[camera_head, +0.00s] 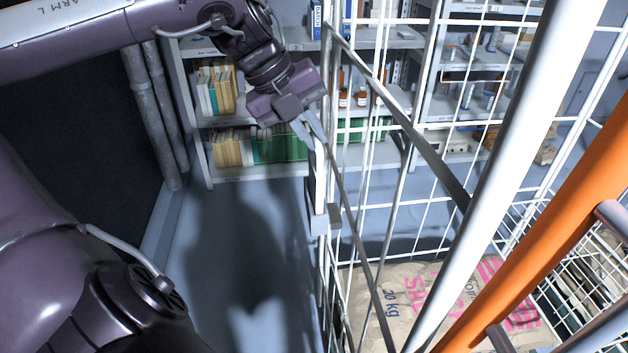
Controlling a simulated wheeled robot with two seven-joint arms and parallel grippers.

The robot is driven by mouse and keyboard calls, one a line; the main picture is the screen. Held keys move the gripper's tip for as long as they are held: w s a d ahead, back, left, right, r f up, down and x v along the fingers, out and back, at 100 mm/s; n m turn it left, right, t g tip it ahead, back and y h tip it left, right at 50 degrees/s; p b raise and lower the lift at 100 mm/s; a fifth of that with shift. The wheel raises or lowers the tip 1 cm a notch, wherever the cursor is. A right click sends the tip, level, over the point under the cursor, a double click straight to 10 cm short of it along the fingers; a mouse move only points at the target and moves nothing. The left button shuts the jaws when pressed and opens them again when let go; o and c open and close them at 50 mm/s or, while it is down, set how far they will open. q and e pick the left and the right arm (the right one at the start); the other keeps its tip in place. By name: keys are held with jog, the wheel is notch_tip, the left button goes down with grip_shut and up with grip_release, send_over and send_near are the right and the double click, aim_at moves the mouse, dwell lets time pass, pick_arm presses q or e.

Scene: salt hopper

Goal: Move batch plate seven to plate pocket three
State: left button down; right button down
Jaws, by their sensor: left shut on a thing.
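My left gripper (311,132) reaches in from the upper left, its fingers angled down at the near upright edge of a white wire-mesh panel (390,160). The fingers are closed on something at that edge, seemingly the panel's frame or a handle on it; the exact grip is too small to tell. A grey latch-like block (325,219) sits lower on the same edge. I cannot make out batch plate seven or plate pocket three in this view. My right gripper is not in view.
A paper salt sack (410,285) marked 20 kg lies behind the mesh at lower right. A white post (510,140) and an orange post (565,210) cross the right side. Shelves of binders (228,150) and bottles stand behind. Bare floor (240,250) lies left of the mesh.

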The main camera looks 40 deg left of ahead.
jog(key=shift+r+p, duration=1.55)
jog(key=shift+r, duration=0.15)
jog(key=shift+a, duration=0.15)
